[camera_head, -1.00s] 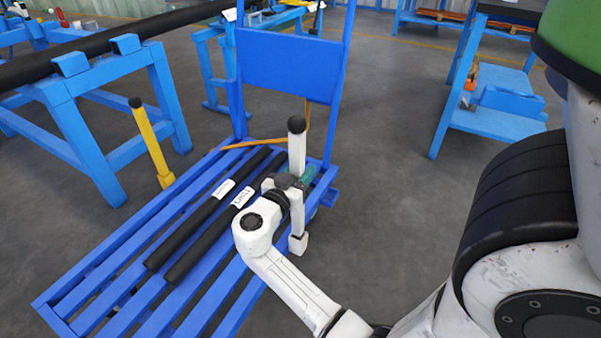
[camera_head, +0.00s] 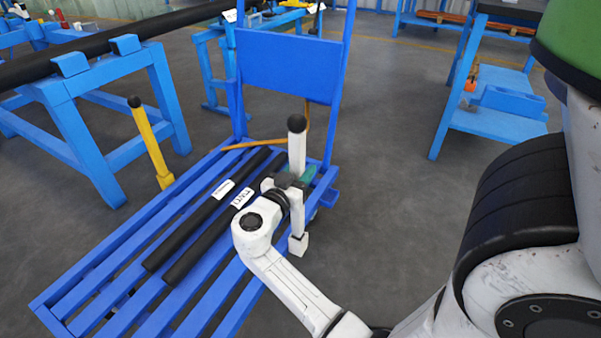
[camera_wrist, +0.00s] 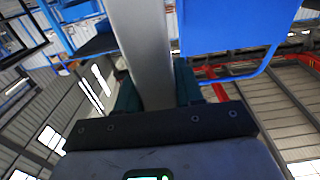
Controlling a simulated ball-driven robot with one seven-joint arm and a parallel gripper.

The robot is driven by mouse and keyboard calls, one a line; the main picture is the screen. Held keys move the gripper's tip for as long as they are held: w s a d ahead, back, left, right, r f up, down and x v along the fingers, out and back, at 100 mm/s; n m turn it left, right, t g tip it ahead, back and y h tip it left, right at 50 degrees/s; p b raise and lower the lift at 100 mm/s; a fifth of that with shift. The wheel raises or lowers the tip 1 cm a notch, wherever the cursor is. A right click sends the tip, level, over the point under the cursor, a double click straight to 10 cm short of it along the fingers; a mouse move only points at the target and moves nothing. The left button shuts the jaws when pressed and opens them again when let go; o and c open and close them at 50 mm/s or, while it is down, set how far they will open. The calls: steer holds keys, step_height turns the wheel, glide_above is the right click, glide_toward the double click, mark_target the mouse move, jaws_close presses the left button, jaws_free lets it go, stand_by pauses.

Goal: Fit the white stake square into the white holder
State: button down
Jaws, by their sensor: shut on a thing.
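The white stake (camera_head: 297,151) with a black rounded top stands about upright at the right side of the blue cart. My gripper (camera_head: 304,175) is shut on its middle, with teal fingers around it. In the wrist view the stake (camera_wrist: 144,45) passes as a pale bar between the fingers (camera_wrist: 155,90). The white holder (camera_head: 298,244) is a small square block at the cart's right edge, directly below the stake in the picture. The stake's lower part reaches down to the holder. I cannot tell whether its foot is inside the holder or only at its mouth.
A yellow stake (camera_head: 151,148) stands at the cart's left edge. Two black bars (camera_head: 205,227) with white labels lie on the slatted cart bed (camera_head: 110,273). A blue upright panel (camera_head: 287,64) rises at the cart's far end.

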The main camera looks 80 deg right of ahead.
steer(key=shift+f+b, duration=1.35)
steer(key=shift+b, duration=0.2)
steer(key=shift+f+b, duration=0.75)
steer(key=shift+f, duration=1.8)
steer(key=c, duration=0.6)
jaws_free()
steer(key=shift+f, duration=0.1)
steer(key=shift+c, duration=0.2)
steer(key=p+v, duration=0.3)
steer(key=v, duration=0.8)
steer(key=shift+d, duration=0.1)
